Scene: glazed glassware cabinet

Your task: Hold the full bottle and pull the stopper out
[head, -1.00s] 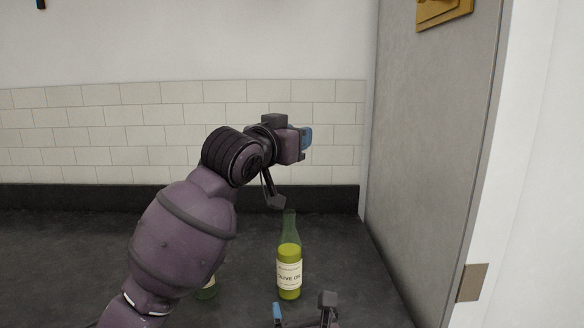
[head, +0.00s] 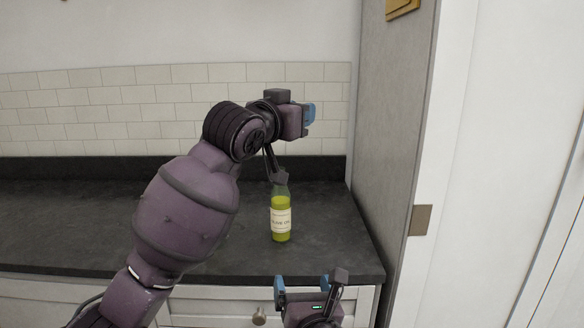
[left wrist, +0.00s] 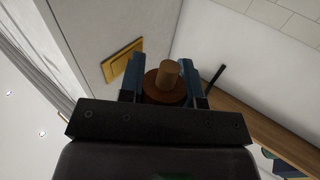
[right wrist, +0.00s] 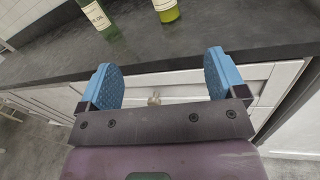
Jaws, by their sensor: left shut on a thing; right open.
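The full bottle (head: 281,222), with yellow-green oil and a cream label, stands upright on the dark counter. It also shows cut off at the top of the right wrist view (right wrist: 166,11). Its mouth is hidden at a dark part of my left arm. My left gripper (head: 308,114) is above the bottle and shut on the stopper (left wrist: 170,74), a cork with a wider brown disc, clear of the bottle. My right gripper (head: 308,284) is open and empty, low in front of the counter edge; its blue fingers (right wrist: 163,80) are apart in its wrist view.
A second, greener bottle (right wrist: 101,18) stands left of the full one in the right wrist view; my left arm hides it in the head view. A grey cabinet side (head: 385,130) bounds the counter (head: 340,255) on the right. A drawer knob (head: 259,317) is below.

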